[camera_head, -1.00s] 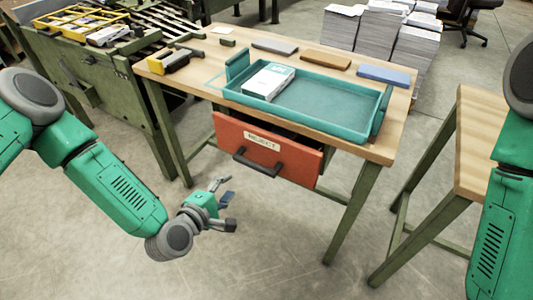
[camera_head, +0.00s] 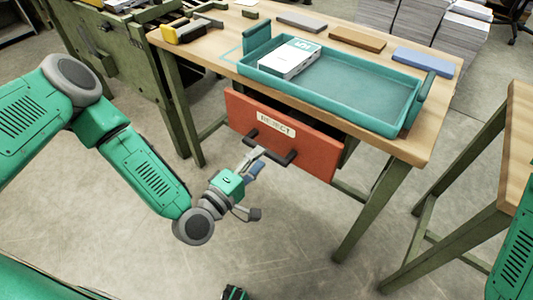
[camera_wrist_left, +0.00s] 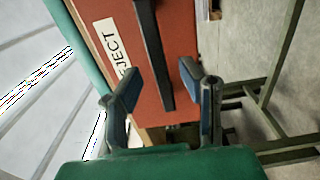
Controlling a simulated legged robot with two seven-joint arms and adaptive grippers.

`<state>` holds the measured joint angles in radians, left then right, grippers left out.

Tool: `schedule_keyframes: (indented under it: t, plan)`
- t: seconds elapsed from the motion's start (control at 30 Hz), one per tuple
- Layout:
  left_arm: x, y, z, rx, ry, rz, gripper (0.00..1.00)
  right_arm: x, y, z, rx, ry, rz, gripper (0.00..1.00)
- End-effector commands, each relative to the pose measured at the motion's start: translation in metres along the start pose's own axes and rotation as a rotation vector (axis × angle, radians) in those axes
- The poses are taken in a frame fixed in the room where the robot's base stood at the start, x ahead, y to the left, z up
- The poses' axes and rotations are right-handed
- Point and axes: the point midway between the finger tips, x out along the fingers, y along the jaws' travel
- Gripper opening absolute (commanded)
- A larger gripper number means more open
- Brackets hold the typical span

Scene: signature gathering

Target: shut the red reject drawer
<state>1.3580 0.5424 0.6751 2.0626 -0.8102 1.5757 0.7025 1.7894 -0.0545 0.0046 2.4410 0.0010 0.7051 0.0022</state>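The red reject drawer (camera_head: 300,142) hangs under the wooden table (camera_head: 405,148), with a "REJECT" label and a dark bar handle (camera_head: 268,149) on its front. The front stands out from under the tabletop, with a dark gap behind its right end. My left gripper (camera_head: 256,188) is open in front of the drawer, close to the handle. In the left wrist view my left gripper's fingers (camera_wrist_left: 162,78) are spread, with the handle (camera_wrist_left: 153,50) between and beyond them; I cannot tell whether they touch it. My right gripper is out of view; only part of my right arm shows.
A teal tray (camera_head: 345,95) holding a white box (camera_head: 290,58) stands on the table above the drawer. Green table legs (camera_head: 372,212) flank the space below. A second wooden table (camera_head: 515,150) stands at right. The floor in front is clear.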

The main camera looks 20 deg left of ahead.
Motion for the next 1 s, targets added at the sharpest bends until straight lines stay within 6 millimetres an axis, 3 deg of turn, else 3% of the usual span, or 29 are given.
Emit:
schedule_keyframes:
  t: [0.23, 0.6, 0.7, 1.0]
  plan:
    - [0.030, -0.001, 0.000, 0.001, 0.001, 0.001, 0.34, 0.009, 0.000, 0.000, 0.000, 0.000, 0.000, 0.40]
    - [0.036, 0.001, 0.000, 0.000, 0.000, 0.000, 0.34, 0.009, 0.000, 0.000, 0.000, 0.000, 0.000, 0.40]
    - [0.035, 0.000, 0.000, 0.000, 0.000, -0.001, 0.00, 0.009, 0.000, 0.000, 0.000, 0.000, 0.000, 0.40]
    - [0.043, -0.001, 0.000, 0.001, 0.000, -0.001, 0.00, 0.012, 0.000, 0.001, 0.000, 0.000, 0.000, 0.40]
